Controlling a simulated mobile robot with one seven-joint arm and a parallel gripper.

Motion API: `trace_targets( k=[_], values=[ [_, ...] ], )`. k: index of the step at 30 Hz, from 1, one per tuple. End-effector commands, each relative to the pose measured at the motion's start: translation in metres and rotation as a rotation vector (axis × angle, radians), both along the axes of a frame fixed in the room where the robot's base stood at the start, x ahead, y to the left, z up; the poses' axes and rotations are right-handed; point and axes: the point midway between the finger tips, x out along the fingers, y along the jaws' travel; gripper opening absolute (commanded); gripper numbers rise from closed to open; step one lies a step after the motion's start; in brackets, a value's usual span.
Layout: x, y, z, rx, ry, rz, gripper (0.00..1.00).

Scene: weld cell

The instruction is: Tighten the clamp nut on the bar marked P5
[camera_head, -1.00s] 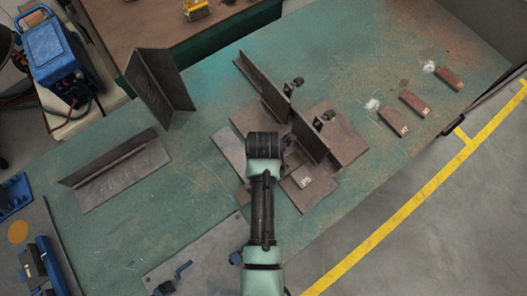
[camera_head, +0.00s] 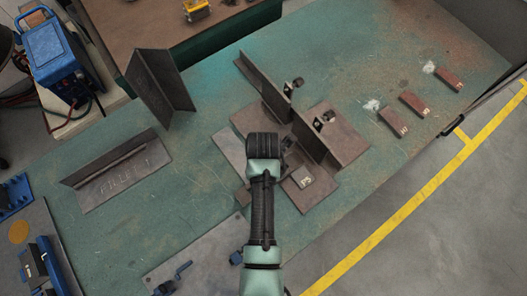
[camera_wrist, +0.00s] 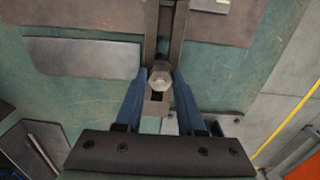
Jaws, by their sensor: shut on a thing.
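A hex clamp nut (camera_wrist: 160,75) sits on a narrow metal bar (camera_wrist: 153,22) in the wrist view. My gripper (camera_wrist: 161,80) has its blue fingers on both sides of the nut and is shut on it. In the head view, my arm hides the gripper and this nut. A pale label reading P5 (camera_head: 306,181) shows just right of my arm, by the welded angle assembly. Two other small clamp parts, one at the upright plate (camera_head: 298,82) and one nearer (camera_head: 325,119), stand farther back.
Upright steel plates (camera_head: 262,78) rise close behind and right of my arm. A folded plate (camera_head: 160,90) and a fillet sample (camera_head: 120,178) stand at left. Several labelled brown blocks lie at right, one here (camera_head: 393,122).

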Motion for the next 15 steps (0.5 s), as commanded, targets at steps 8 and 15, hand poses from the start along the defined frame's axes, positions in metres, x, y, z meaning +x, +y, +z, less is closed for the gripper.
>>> trace_targets(
  k=[8, 15],
  values=[
    [-0.0002, -0.0008, 0.0026, 0.000, 0.002, -0.166, 0.00],
    [-0.0003, -0.0009, 0.0027, 0.000, 0.002, -0.388, 0.00]
  ],
)
